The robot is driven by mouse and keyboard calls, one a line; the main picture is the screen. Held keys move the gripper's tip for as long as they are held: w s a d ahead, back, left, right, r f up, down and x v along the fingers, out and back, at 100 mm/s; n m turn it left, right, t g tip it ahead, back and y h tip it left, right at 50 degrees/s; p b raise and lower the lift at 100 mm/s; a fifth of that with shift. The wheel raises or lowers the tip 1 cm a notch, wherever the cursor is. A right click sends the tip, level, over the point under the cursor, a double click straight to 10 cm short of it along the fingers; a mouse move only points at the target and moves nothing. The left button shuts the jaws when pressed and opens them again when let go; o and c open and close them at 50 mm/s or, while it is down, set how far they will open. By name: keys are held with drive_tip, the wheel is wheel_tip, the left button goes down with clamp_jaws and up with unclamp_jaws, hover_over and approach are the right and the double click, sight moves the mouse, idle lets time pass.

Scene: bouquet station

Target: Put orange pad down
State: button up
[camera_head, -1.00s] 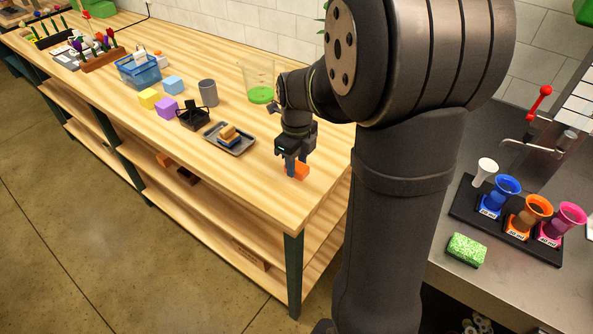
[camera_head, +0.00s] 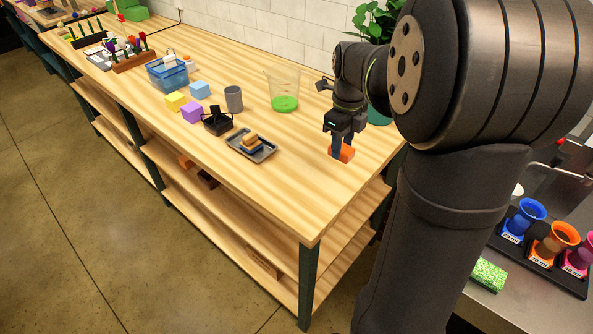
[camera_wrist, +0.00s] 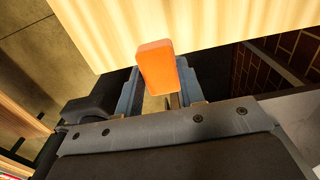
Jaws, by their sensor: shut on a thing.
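The orange pad (camera_head: 343,153) is at my gripper's fingertips, over the right end of the wooden table (camera_head: 290,190). My gripper (camera_head: 339,148) is shut on it and points down. In the wrist view the orange pad (camera_wrist: 155,67) sticks out past the fingers (camera_wrist: 158,88), with the pale tabletop (camera_wrist: 190,30) beyond it. I cannot tell whether the pad touches the table or hangs just above it.
A grey tray (camera_head: 267,155) with stacked pieces lies left of my gripper. A clear beaker with green liquid (camera_head: 284,103) stands behind, and a grey cup (camera_head: 233,98) farther left. A plant (camera_head: 376,22) is behind my arm. The table's front right is clear.

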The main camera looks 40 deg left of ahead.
drive_tip(key=s+a+f, duration=0.1)
drive_tip(key=a+f, duration=0.1)
drive_tip(key=a, duration=0.2)
drive_tip(key=s+a+f, duration=0.1)
drive_tip(key=a+f, duration=0.1)
drive_tip(key=a, duration=0.3)
drive_tip(key=s+a+f, duration=0.2)
drive_tip(key=a+f, duration=0.1)
drive_tip(key=a, duration=0.1)
drive_tip(key=shift+a, duration=0.3)
drive_tip(key=shift+f, duration=2.05)
drive_tip(key=shift+f, duration=0.2)
drive_tip(key=o, duration=1)
drive_tip(key=shift+c, duration=0.2)
drive_tip(key=shift+r, duration=0.15)
wheel_tip(320, 180, up, 12)
